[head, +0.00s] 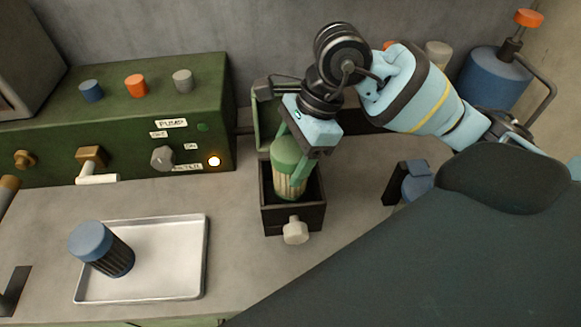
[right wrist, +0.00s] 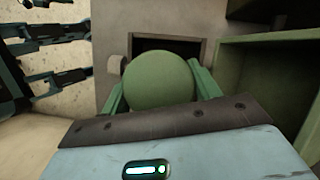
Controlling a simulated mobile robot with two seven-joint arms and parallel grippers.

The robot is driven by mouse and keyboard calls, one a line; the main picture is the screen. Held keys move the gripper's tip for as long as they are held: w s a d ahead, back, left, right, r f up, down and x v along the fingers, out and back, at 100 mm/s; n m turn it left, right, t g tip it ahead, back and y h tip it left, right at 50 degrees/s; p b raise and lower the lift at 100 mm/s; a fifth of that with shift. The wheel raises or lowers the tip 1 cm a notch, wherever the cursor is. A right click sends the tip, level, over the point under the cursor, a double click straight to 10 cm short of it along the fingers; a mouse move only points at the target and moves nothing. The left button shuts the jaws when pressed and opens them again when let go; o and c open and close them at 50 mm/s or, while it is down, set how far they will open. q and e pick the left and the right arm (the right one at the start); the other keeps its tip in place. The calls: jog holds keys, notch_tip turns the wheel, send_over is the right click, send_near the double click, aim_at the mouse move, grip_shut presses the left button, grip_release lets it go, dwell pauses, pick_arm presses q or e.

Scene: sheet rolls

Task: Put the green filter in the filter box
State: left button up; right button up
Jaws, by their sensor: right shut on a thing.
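The green filter (head: 289,168) has a green cap and a pale ribbed body. It stands nearly upright in the mouth of the dark filter box (head: 292,220), its lower part inside the walls. I cannot tell whether it touches the bottom. The box is open, with its green lid (head: 266,112) raised at the back and a pale knob (head: 295,231) on its front. My right gripper (head: 296,150) is shut on the filter's cap from above. In the right wrist view the round green cap (right wrist: 160,80) sits between the green fingers. My left gripper is not in view.
The green pump panel (head: 130,118) with a lit lamp is at the back left. A blue canister (head: 492,80) stands at the back right. The bench between tray and box is clear.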

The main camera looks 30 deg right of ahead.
jog(key=shift+f, duration=1.75)
jog(key=shift+f, duration=0.2)
jog(key=o, duration=0.9)
jog(key=v, duration=1.2)
jog(key=shift+r, duration=0.25)
jog(key=shift+a, duration=0.1)
